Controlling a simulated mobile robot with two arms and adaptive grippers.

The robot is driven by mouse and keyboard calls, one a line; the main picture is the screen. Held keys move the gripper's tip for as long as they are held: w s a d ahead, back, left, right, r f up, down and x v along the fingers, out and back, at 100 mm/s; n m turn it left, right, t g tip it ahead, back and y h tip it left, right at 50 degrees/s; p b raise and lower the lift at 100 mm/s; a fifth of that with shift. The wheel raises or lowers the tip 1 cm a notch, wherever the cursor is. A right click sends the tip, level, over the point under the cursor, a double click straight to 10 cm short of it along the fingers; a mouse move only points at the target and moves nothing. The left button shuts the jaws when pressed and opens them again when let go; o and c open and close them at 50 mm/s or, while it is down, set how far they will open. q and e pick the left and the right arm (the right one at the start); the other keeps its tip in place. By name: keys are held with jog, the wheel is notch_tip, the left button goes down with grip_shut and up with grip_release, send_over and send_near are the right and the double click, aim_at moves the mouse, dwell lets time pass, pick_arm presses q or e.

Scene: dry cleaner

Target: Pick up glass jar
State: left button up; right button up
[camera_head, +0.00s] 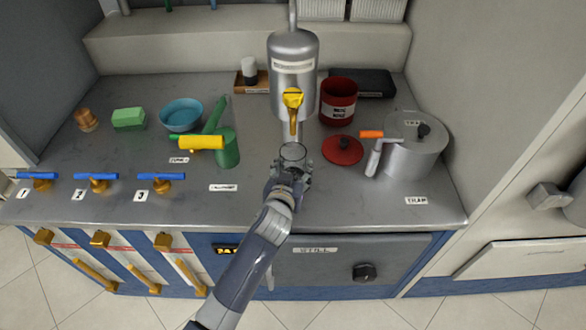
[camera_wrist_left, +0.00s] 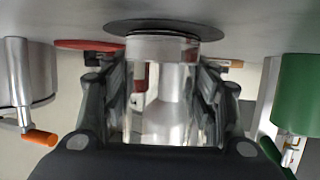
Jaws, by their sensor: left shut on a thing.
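The clear glass jar (camera_head: 293,152) stands upright near the front middle of the grey counter, just below the yellow-handled tap of a steel tank. My left gripper (camera_head: 289,175) reaches it from the front and is shut on it. In the left wrist view the jar (camera_wrist_left: 162,95) fills the space between the two dark fingers, one on each side. That view looks upside down. The jar's end there is at a dark round disc (camera_wrist_left: 165,27). I cannot tell whether a gap lies between them. My right gripper is not in view.
Behind the jar stands the steel tank (camera_head: 293,75). To its right are a red lid (camera_head: 342,150), a red pot (camera_head: 338,101) and a steel pot (camera_head: 412,152). The front right counter is clear.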

aim_at(295, 155)
pick_arm(q)
jog(key=shift+r, duration=0.2)
jog(key=shift+r, duration=1.5)
jog(key=s, duration=0.4)
jog(key=s+b, duration=0.1)
jog(key=s, duration=0.3)
jog(key=s+d+r, duration=0.1)
jog(key=s, duration=0.3)
jog(key=shift+s+r, duration=0.1)
jog(key=shift+s+d+r+b, duration=0.15)
jog(key=shift+s+b, duration=0.1)
jog(key=shift+s, duration=0.65)
jog(key=shift+s+d+r+b, duration=0.1)
jog(key=shift+s+b, duration=0.1)
jog(key=shift+s, duration=0.7)
jog(key=shift+a+f, duration=0.1)
jog(key=shift+a, duration=0.05)
